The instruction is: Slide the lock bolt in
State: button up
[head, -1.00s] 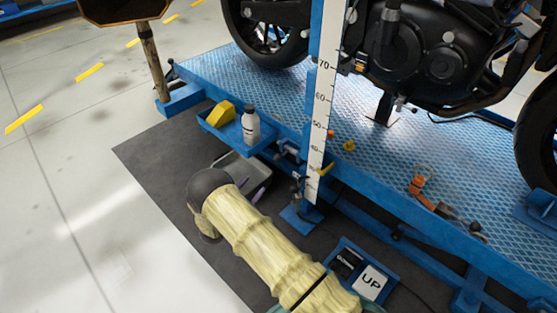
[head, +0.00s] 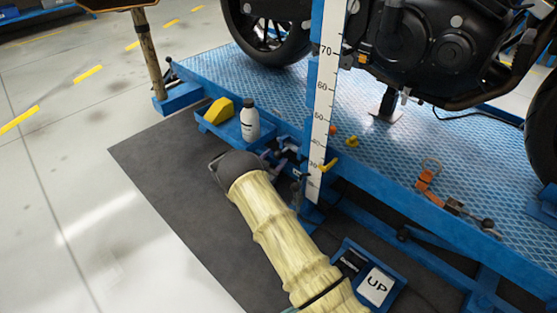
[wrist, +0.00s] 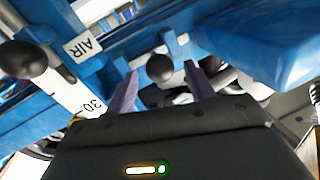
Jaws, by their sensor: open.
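A black ball knob (wrist: 160,68) sits on a small mount on the blue lift frame in the wrist view. I take it for the lock bolt's knob, but its shaft is hidden behind it. My gripper (wrist: 160,74) is open, with one purple finger on each side of the knob and gaps at both sides. I cannot tell how deep the knob lies between the fingers. In the head view my arm (head: 278,220) reaches to the lift's near edge beside the measuring post, and its wrist hides most of the gripper.
A second black knob (wrist: 22,60) stands left, near the AIR label (wrist: 83,45). The white scale post (head: 321,115) rises close to my gripper. A blue tray (head: 222,128) holds a white bottle (head: 250,121) and a yellow block (head: 217,111). The UP pedal box (head: 375,287) lies beside my arm.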

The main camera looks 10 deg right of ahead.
aim_at(283, 151)
jog(key=shift+b+x, duration=0.5)
jog(key=shift+x, duration=1.05)
grip_shut()
jog(key=shift+a, duration=0.1)
